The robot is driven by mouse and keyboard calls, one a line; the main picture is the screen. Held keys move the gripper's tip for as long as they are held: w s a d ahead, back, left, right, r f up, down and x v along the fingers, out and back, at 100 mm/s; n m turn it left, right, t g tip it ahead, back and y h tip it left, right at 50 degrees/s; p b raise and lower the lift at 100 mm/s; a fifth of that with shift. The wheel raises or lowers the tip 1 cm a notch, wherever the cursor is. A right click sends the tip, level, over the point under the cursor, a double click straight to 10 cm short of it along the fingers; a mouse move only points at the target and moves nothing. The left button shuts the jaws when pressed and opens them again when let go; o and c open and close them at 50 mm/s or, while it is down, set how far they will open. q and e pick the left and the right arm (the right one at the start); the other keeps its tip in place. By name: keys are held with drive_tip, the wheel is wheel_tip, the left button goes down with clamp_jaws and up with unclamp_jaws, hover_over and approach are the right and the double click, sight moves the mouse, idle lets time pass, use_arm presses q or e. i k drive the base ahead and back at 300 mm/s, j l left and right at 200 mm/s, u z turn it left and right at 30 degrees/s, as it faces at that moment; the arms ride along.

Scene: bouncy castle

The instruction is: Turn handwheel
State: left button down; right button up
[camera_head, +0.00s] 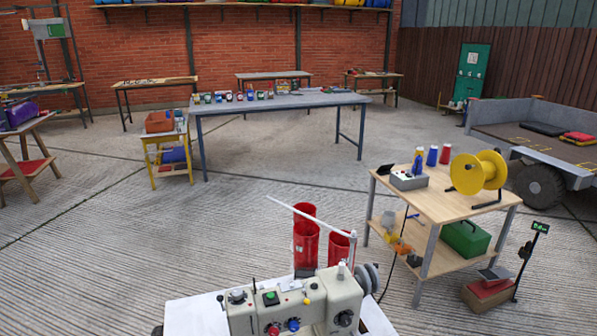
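A cream sewing machine (325,292) stands at the bottom centre, its lower part cut off by the picture edge. A grey handwheel (371,279) sits at its upper right end, seen nearly edge-on. The machine's front carries a green button (270,297), red and blue knobs, and a dark dial (344,318). Neither of my grippers shows in the head view, and nothing is seen touching the handwheel.
Red cylinders (305,242) and a thin white rod (305,214) rise behind the machine. A wooden-topped cart (440,204) with a yellow reel (477,172) stands to the right. A long blue-legged table (280,101) is farther back. Open floor lies left of the machine.

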sight(361, 275)
drive_tip(key=i+l+u, duration=0.2)
drive_tip(key=l, duration=0.5)
drive_tip(key=l+u, duration=0.2)
drive_tip(key=l, duration=0.45)
drive_tip(key=k+l+u, duration=0.2)
drive_tip(key=l, duration=0.5)
drive_tip(key=l+u, duration=0.2)
drive_tip(key=l, duration=0.55)
drive_tip(key=l+u, duration=0.15)
drive_tip(key=l, duration=0.55)
drive_tip(key=k, duration=0.05)
